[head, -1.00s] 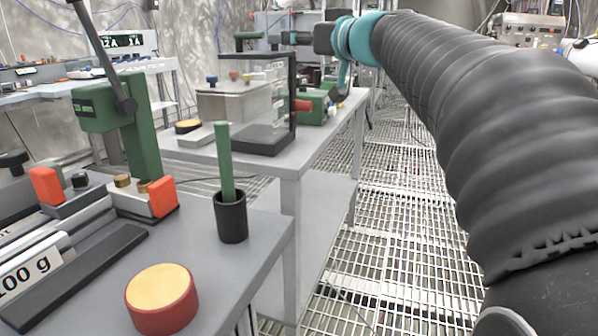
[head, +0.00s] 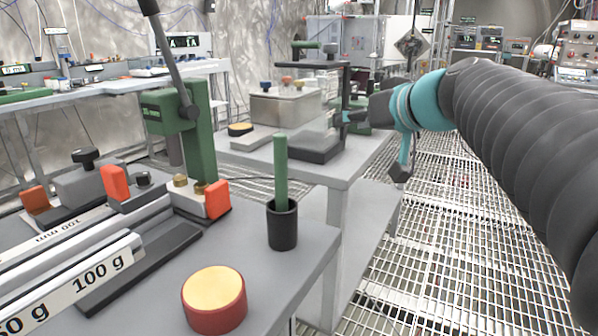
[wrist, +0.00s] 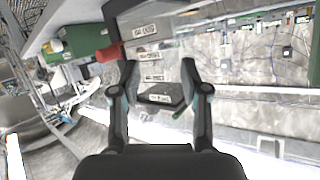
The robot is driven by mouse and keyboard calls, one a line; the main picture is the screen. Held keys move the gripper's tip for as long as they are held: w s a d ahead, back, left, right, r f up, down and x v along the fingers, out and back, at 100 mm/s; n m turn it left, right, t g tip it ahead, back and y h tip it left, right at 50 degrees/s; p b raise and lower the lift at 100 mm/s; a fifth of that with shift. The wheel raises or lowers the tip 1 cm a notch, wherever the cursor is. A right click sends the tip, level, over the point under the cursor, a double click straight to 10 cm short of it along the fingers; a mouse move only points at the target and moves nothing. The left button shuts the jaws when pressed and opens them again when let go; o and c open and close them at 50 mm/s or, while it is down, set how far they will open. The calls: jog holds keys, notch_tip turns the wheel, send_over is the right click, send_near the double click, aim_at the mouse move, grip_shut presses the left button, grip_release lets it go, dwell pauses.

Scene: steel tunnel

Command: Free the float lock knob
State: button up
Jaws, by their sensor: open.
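My gripper (wrist: 160,72) is open and empty in the wrist view, its two dark fingers spread in front of a dark frame with several small labelled plates (wrist: 152,62). The label text is too small to read. A red knob-like part (wrist: 108,52) sticks out left of the fingers, beside a green block (wrist: 80,42). I cannot tell whether it is the float lock knob. In the head view my gripper (head: 350,117) is beside the right side of the dark upright frame with clear panels (head: 343,88) on the farther bench. Its fingertips are small and partly hidden there.
The near bench (head: 150,290) holds a green press (head: 200,140), a red round pad with a yellow top (head: 214,299), a black cup (head: 282,226) with a green rod, and orange-ended rails. A metal box (head: 285,107) stands by the frame. Grating floor lies right, clear.

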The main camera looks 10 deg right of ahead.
jog(key=s+a+f+m+g+h+p, duration=0.1)
jog(key=s+f+g, duration=0.1)
jog(key=s+f, duration=0.3)
jog(key=shift+s+f+g, duration=0.35)
jog(key=shift+f+g, duration=0.05)
jog(key=shift+f, duration=1.4)
jog(key=shift+m, duration=0.3)
